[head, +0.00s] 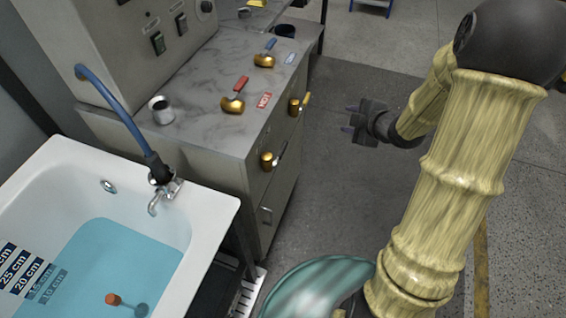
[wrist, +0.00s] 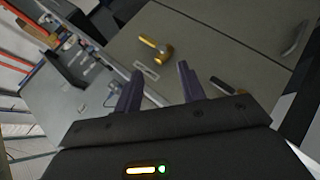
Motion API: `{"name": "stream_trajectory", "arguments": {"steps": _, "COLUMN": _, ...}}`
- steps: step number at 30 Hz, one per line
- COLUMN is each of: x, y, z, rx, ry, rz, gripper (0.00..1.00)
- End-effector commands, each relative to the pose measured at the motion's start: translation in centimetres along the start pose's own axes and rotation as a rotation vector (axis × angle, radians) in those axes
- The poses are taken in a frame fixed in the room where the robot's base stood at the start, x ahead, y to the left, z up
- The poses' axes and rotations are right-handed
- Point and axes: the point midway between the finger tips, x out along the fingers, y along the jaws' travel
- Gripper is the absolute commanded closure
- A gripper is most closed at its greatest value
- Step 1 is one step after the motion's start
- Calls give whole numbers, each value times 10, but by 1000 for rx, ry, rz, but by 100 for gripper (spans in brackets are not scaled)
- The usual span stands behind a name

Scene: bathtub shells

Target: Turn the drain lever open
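Two brass valves are on the cabinet front. The upper one has a yellow handle (head: 305,99) and the lower one has a brass body (head: 267,160) with a dark handle. I cannot read which is the drain lever. In the wrist view a yellow-brass lever (wrist: 155,47) lies ahead of the fingers, with a small pale label (wrist: 147,70) below it. A dark handle (wrist: 228,86) shows right of the fingers. My gripper (head: 348,118) is open and empty, right of the cabinet and apart from both valves; its spread fingers show in the wrist view (wrist: 160,82).
A red-handled valve (head: 234,100) and a blue-handled valve (head: 265,58) stand on the marble counter (head: 205,75), beside a metal cup (head: 161,110). The white bathtub (head: 215,215) holds blue water and a floating orange-topped object (head: 113,299). Floor right of the cabinet is clear.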

Motion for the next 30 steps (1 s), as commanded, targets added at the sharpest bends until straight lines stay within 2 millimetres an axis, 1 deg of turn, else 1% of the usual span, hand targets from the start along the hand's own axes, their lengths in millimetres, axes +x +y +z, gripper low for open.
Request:
{"name": "stream_trajectory", "arguments": {"steps": 1, "x": 22, "y": -21, "z": 10, "rx": -82, "ry": 78, "rz": 16, "gripper": 60}}
{"name": "stream_trajectory", "arguments": {"steps": 3, "x": 35, "y": -35, "z": 11, "rx": -206, "ry": 198, "rz": 48, "gripper": 60}}
{"name": "stream_trajectory", "arguments": {"steps": 5, "x": 44, "y": -50, "z": 12, "rx": -303, "ry": 304, "rz": 84, "gripper": 60}}
{"name": "stream_trajectory", "arguments": {"steps": 6, "x": 48, "y": -60, "z": 12, "rx": -363, "ry": 376, "rz": 111, "gripper": 60}}
{"name": "stream_trajectory", "arguments": {"steps": 8, "x": 51, "y": -77, "z": 13, "rx": -446, "ry": 484, "rz": 158, "gripper": 60}}
{"name": "stream_trajectory", "arguments": {"steps": 10, "x": 50, "y": -96, "z": 15, "rx": -529, "ry": 608, "rz": 222, "gripper": 60}}
{"name": "stream_trajectory", "arguments": {"steps": 12, "x": 46, "y": -112, "z": 17, "rx": -590, "ry": 715, "rz": 287, "gripper": 60}}
{"name": "stream_trajectory", "arguments": {"steps": 15, "x": 37, "y": -127, "z": 19, "rx": -646, "ry": 823, "rz": 363, "gripper": 60}}
{"name": "stream_trajectory", "arguments": {"steps": 18, "x": 29, "y": -133, "z": 19, "rx": -671, "ry": 876, "rz": 402, "gripper": 60}}
{"name": "stream_trajectory", "arguments": {"steps": 21, "x": 26, "y": -132, "z": 18, "rx": -677, "ry": 889, "rz": 412, "gripper": 60}}
{"name": "stream_trajectory", "arguments": {"steps": 30, "x": 28, "y": -132, "z": 15, "rx": -675, "ry": 887, "rz": 409, "gripper": 60}}
